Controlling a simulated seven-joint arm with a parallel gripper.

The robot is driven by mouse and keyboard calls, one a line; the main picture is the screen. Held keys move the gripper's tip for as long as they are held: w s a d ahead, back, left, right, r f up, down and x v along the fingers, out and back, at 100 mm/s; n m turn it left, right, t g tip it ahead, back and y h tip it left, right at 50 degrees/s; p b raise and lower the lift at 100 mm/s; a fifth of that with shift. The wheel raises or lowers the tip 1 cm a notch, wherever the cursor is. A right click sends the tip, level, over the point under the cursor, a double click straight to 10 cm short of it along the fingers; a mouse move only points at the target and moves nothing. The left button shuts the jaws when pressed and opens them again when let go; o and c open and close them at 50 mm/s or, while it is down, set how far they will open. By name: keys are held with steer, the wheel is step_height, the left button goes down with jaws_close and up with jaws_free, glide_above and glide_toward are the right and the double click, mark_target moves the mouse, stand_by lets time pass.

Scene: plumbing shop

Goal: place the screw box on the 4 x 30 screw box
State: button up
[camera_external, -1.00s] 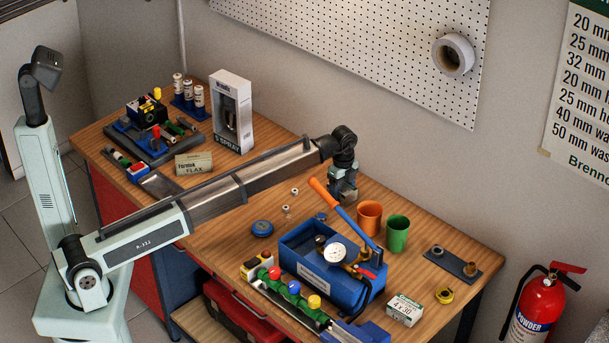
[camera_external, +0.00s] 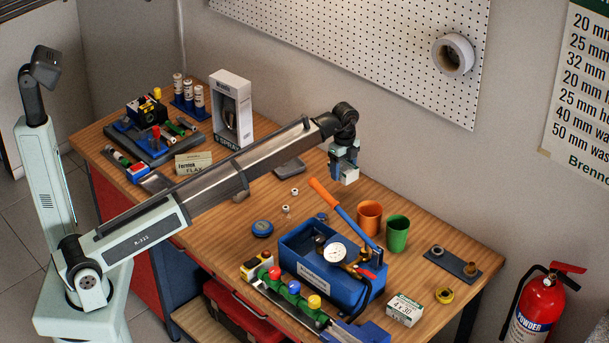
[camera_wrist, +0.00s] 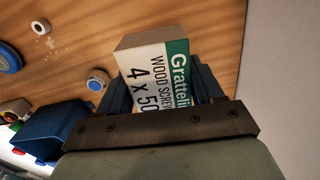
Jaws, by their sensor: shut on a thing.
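My gripper (camera_external: 343,170) is shut on a screw box (camera_wrist: 155,75), which it holds above the back of the workbench. In the wrist view the box is white and green with a brown side, marked "WOOD SCREWS 4 x 50", and looks tilted between the fingers. In the external view only its white lower part (camera_external: 350,176) shows below the fingers. The 4 x 30 screw box (camera_external: 405,310), white with a green band, lies on the bench near the front right edge, well apart from my gripper.
A dark plate with fittings (camera_external: 453,262) lies to the right.

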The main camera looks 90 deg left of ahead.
step_height(320, 180, up, 12)
glide_above(410, 310)
step_height(410, 310, down, 5)
steer(key=shift+n, duration=0.4)
steer(key=shift+f, duration=5.4)
steer(key=shift+f, duration=0.1)
steer(key=o, duration=1.3)
step_height(410, 310, up, 12)
steer(key=shift+r, duration=0.1)
